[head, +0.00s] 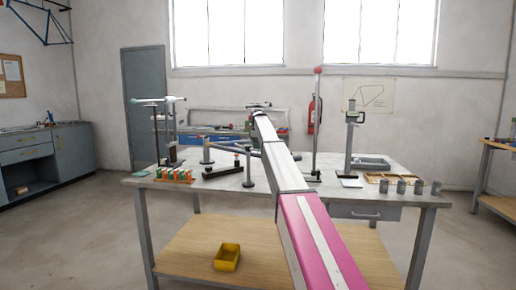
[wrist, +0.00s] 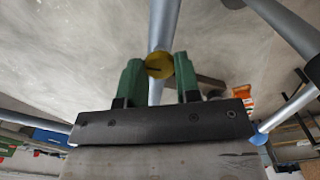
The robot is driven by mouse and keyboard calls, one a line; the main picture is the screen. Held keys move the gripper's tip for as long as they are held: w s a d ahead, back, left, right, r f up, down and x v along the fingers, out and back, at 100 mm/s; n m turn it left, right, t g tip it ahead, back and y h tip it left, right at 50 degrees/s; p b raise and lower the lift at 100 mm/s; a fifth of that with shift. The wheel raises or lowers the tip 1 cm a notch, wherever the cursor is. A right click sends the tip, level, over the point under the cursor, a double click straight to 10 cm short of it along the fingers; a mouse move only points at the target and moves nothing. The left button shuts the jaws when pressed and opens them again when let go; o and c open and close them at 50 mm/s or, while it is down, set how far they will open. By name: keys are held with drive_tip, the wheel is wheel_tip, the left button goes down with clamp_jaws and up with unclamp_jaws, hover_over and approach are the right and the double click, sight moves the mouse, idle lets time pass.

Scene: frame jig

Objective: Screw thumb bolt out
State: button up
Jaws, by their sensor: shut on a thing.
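In the wrist view, my gripper (wrist: 158,74) has its two green fingers on either side of a round yellow knob (wrist: 159,66) with a dark slot mark, which looks like the thumb bolt. The fingers are shut on it. The knob sits against a grey tube (wrist: 164,25); its shaft and thread are hidden. In the head view, my arm reaches forward over the workbench (head: 225,190) to the frame jig, and the fingers and knob cannot be made out there.
Grey tubes of the jig (head: 246,165) stand near my arm. A tall red-topped rod (head: 317,110) and a post stand (head: 351,140) are to the right. Several grey cups (head: 401,187) line the right front edge. A yellow bin (head: 227,257) sits on the lower shelf.

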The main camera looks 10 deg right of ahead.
drive_tip(key=shift+f+n, duration=0.1)
drive_tip(key=shift+n, duration=0.4)
drive_tip(key=o, duration=0.9)
drive_tip(key=shift+o, duration=0.2)
wheel_tip(320, 180, up, 11)
drive_tip(key=shift+f, duration=0.1)
